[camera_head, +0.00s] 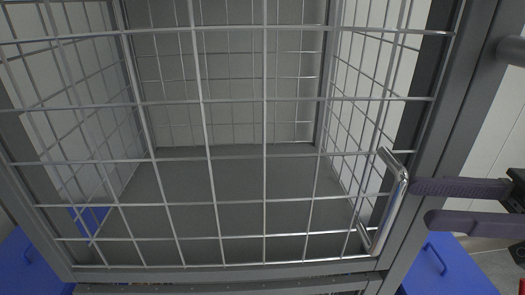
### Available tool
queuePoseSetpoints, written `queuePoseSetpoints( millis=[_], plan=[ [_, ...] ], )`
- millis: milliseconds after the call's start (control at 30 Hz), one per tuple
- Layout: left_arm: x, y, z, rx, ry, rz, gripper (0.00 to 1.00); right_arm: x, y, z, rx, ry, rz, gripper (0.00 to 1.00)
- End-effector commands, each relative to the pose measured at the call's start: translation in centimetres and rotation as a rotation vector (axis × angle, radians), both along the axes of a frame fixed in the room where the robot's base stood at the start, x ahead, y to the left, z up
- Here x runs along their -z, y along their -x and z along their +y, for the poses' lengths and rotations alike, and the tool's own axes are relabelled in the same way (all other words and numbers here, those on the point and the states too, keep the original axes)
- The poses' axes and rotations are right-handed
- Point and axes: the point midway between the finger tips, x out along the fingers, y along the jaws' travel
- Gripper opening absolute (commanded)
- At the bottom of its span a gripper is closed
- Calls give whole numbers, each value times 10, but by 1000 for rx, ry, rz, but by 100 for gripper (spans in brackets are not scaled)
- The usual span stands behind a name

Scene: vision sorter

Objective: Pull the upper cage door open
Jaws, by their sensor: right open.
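The upper cage door (265,130) is a grid of thin metal bars in a dark grey frame and fills most of the head view. A shiny metal bar handle (391,207) stands out from its right side, upright and slightly tilted. My right gripper (420,203) comes in from the right edge, with its two dark purple-grey fingers apart and pointing left. The upper finger's tip is close beside or at the handle; I cannot tell whether it touches. The handle is not clearly between the fingers. My left gripper is not in view.
Behind the bars is an empty grey cage floor (230,195) with mesh walls. A thick dark frame post (440,130) runs along the right side, close to the right gripper. Blue surfaces (452,275) with a handle lie below at the right, and more blue shows at lower left.

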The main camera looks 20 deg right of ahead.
Motion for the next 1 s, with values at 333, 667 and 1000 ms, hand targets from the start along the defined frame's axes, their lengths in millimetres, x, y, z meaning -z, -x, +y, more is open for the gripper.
queuePoseSetpoints(
  millis=[333, 667, 1000],
  plan=[
    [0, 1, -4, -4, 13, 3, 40, -2, -27, 59, -1, -4, -5, 45],
    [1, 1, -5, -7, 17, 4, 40, -1, -36, 78, 1, -1, -2, 45],
    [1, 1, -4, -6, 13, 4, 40, -1, -36, 78, 1, 0, -1, 24]
  ],
)
